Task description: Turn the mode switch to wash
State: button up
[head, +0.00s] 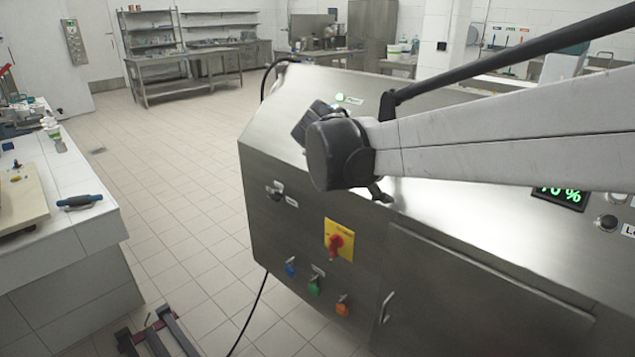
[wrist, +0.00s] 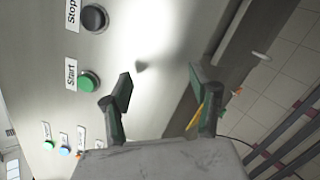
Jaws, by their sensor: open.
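The steel machine's sloped panel fills much of the wrist view. A small dark shape (wrist: 140,66) on the panel shows between the fingers, nearer the left one; it may be a knob, but I cannot tell. No label reading "wash" is legible. My gripper (wrist: 160,76) is open and empty, its two dark fingers spread over the panel's edge. In the head view my wrist hides that part of the panel, and a fingertip shows below it. A black knob (head: 275,192) with small labels sits on the front face, left of my wrist.
A black Stop button (wrist: 95,18) and green Start button (wrist: 88,81) sit left of my fingers. A tiled counter (head: 85,225) stands left across open floor.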

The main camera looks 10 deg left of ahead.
jog(key=w+a+f+n+t+h+b, duration=0.1)
jog(key=w+a+f+n+h+b, duration=0.2)
jog(key=a, duration=0.7)
jog(key=n+t+b, duration=0.5)
jog(key=n+t, duration=0.2)
jog(key=n, duration=0.3)
send_near(272, 198)
jog(key=b+x, duration=0.2)
jog(key=x, duration=0.8)
jog(key=c, duration=1.1)
jog(key=shift+c, duration=0.2)
